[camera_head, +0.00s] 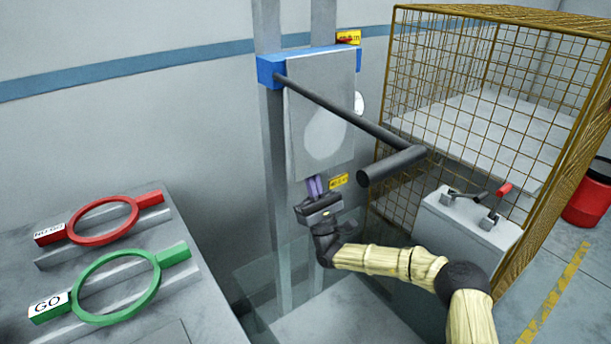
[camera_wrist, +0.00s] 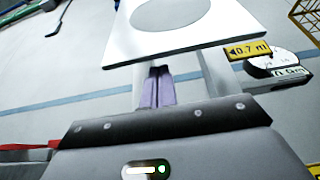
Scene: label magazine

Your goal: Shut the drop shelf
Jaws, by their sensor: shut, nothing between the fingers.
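A flat grey panel with a paler oval, which looks like the drop shelf (camera_head: 303,85), hangs from a blue bracket (camera_head: 268,70) on the wall post. In the head view it looks nearly upright; its exact tilt is hard to tell. My gripper (camera_head: 315,186) is just below the panel's lower edge, its purple fingers together and empty. In the wrist view the fingers (camera_wrist: 158,88) point up towards the near edge of the panel (camera_wrist: 125,45). I cannot tell whether the fingertips touch it.
A black bar with a thick handle (camera_head: 392,166) runs out from the bracket, in front of the panel. A wire cage (camera_head: 470,80) and a grey lever box (camera_head: 465,225) stand right. A bench with red (camera_head: 75,237) and green (camera_head: 75,308) ring gauges is left.

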